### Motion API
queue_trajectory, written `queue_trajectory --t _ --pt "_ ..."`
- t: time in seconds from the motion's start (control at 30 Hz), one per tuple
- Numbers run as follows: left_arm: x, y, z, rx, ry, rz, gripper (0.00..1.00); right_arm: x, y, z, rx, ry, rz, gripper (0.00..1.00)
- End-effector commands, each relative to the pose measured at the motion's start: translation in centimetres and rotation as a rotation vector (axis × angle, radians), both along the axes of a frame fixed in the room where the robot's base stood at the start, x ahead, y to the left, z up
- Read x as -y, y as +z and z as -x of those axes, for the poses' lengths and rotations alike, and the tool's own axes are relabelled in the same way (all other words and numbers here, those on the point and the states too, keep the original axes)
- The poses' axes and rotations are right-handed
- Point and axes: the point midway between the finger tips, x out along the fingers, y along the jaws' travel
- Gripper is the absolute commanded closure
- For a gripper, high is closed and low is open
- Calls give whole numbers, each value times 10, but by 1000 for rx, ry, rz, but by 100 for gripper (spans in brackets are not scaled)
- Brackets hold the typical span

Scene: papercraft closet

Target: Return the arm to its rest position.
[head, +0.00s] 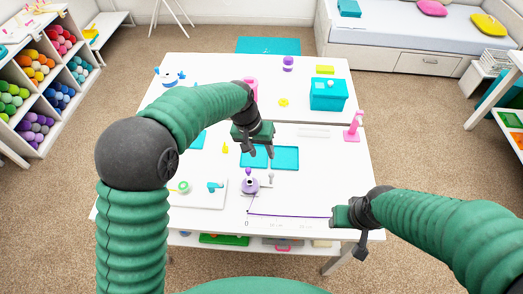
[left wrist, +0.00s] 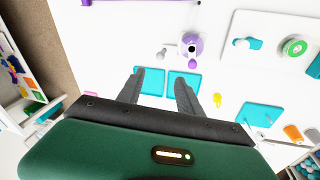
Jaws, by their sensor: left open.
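My left gripper (head: 256,150) hangs above the middle of the white table (head: 300,195), jaws apart with nothing between them. In the left wrist view its two dark fingers (left wrist: 160,84) point over two teal trays (left wrist: 150,80). In the head view these trays (head: 285,158) lie just under and right of the gripper. My right gripper (head: 350,216) is at the table's right front edge, beside the end of a thin purple line. Its fingers are too small and dark to read.
A purple round object (head: 250,186) stands on the table in front of the left gripper. A white board (head: 205,193) with small items is to its left. A teal box (head: 328,95) and a pink stand (head: 353,127) are at the right.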

Motion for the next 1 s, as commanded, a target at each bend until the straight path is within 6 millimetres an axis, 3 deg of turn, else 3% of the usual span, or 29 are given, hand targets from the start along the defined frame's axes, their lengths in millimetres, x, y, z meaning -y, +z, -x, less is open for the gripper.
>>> queue_trajectory --t 0.57,0.67,0.77,0.9,1.0 --pt "0 0 0 1 0 0 57 0 0 0 0 0 0 52" --pt "-7 1 4 6 8 -9 57 0 0 0 0 0 0 52" --pt "-37 2 27 26 41 -46 57 0 0 0 0 0 0 52" --pt "-102 0 93 69 118 -121 57 0 0 0 0 0 0 52" --pt "-137 -8 146 93 161 -160 57 0 0 0 0 0 0 52"
